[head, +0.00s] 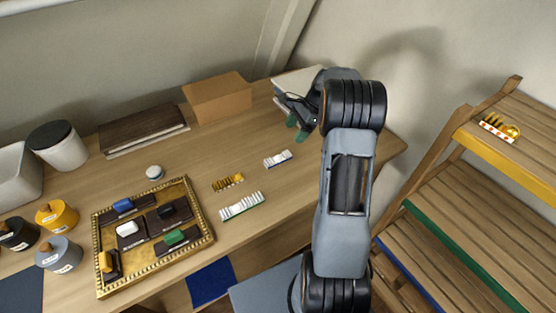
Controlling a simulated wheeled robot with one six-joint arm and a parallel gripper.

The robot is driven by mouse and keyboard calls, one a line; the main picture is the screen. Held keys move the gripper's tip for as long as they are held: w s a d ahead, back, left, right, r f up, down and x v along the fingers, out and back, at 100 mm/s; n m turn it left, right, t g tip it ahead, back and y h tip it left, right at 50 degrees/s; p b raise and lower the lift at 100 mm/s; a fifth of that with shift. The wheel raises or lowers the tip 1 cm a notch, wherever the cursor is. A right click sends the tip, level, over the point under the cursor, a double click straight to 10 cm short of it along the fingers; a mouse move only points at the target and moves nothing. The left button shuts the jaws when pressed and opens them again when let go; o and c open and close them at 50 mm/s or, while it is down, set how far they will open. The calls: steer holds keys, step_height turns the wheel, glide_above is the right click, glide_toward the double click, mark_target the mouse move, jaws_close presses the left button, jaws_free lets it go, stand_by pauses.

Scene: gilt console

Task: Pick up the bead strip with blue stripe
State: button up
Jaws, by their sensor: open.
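The bead strip with blue stripe (277,159) lies on the wooden console top, a short row of white beads with a blue edge. My gripper (297,121) is above the console's back right part, up and to the right of this strip in the picture. It is open, apart from the strip, and partly hidden by my arm. A gold bead strip (227,182) lies to the left of the blue-striped one. A longer white bead strip with a green edge (242,206) lies nearer the front.
A gilt-framed tray (207,221) with coloured blocks stands left of the strips. A cardboard box (218,97), a dark board (143,127) and a black-lidded jar (58,146) stand behind. A slatted shelf (455,240) is at right. The console around the blue-striped strip is clear.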

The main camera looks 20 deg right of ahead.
mark_target(278, 156)
steer(key=p+x, duration=0.1)
steer(key=x, duration=1)
steer(key=shift+a+f, duration=0.25)
steer(key=shift+f, duration=0.25)
steer(key=shift+f, duration=0.15)
steer(key=c, duration=1.2)
